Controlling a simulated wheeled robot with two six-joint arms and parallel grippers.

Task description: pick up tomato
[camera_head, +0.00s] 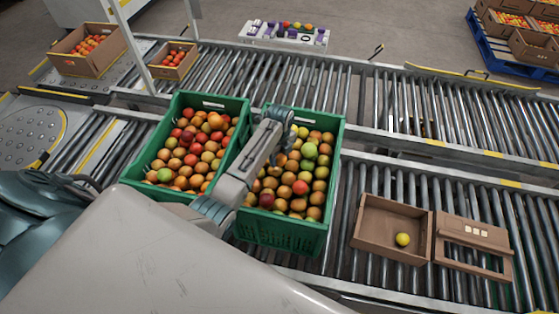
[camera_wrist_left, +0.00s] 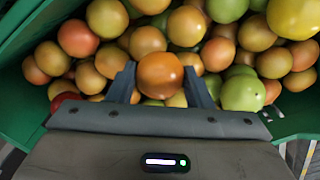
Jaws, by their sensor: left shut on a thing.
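My left gripper (camera_head: 282,126) is over the right green crate (camera_head: 335,165), at its far left part. In the left wrist view its two fingers stand on either side of an orange-brown tomato (camera_wrist_left: 160,75), and it is shut on it. Other tomatoes, red, orange, green and yellow, lie close around and behind the held one. In the head view the gripper and forearm cover the held tomato. I cannot tell whether it is clear of the pile. My right gripper is not in view.
A second green crate (camera_head: 166,128) full of tomatoes stands to the left. A cardboard box (camera_head: 372,238) with one yellow tomato (camera_head: 403,239) sits on the rollers to the right, its lid part (camera_head: 470,232) beside it. Empty rollers (camera_head: 450,115) run behind.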

